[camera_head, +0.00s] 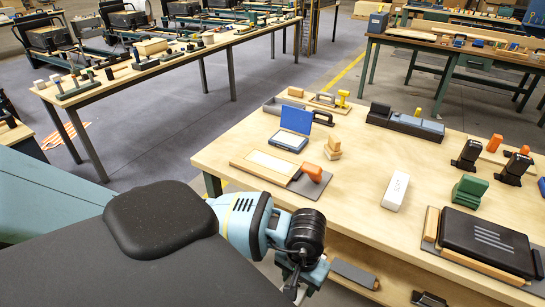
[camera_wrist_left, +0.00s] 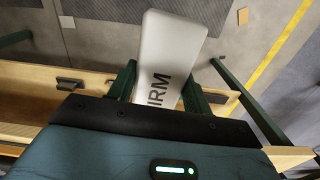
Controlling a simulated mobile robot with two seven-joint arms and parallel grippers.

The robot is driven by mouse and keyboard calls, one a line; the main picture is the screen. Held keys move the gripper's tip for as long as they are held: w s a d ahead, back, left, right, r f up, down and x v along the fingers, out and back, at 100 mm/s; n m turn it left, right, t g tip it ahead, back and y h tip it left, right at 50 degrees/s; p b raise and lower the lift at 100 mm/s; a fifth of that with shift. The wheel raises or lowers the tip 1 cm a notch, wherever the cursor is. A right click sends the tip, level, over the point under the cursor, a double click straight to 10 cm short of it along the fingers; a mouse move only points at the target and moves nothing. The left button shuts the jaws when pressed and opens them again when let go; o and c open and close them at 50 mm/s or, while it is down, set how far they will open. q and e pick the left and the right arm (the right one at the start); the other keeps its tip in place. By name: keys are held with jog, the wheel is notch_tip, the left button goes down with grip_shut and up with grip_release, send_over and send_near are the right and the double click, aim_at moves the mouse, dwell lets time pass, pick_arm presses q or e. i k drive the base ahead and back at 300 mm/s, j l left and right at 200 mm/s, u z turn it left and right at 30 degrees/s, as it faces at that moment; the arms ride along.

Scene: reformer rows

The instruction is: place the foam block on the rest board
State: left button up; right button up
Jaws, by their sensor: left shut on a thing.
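A pale grey foam block (camera_wrist_left: 170,50) with dark lettering that reads "IRM" sits between the two dark green fingers of my left gripper (camera_wrist_left: 158,88) in the left wrist view. The gripper is shut on it, and the block's far end sticks out beyond the fingers over the floor. In the head view my left gripper (camera_head: 298,284) is low at the bench's front edge, and its fingers are mostly hidden. A pale-topped wooden board (camera_head: 240,164) lies near the bench's front left corner; I cannot tell if it is the rest board. My right gripper is not in view.
A white block (camera_head: 396,190) lies mid-bench. A blue case (camera_head: 289,140), an orange piece (camera_head: 312,171) on a grey mat, a green block (camera_head: 470,189) and a black box (camera_head: 488,242) stand around it. Bare wood lies between them. The bench edge and lower shelf are close to my gripper.

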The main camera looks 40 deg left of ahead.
aim_at(271, 162)
jog(key=k+j+z, duration=0.1)
jog(key=j, duration=0.9)
jog(key=k+j+z, duration=0.1)
jog(key=j+z, duration=0.15)
jog(key=j, duration=0.3)
jog(key=k+j+z, duration=0.1)
jog(key=j+z, duration=0.15)
jog(key=j, duration=0.25)
jog(key=k+j+z, duration=0.25)
jog(key=j, duration=0.25)
jog(key=k+j+z, duration=0.25)
jog(key=j, duration=0.25)
jog(key=k+j+z, duration=0.25)
jog(key=j, duration=0.15)
jog(key=k+j+z, duration=0.25)
jog(key=j, duration=0.15)
jog(key=k+j+z, duration=0.2)
jog(key=j, duration=0.15)
jog(key=k+j+z, duration=0.35)
jog(key=j, duration=0.25)
jog(key=k+j+z, duration=0.15)
jog(key=j, duration=0.25)
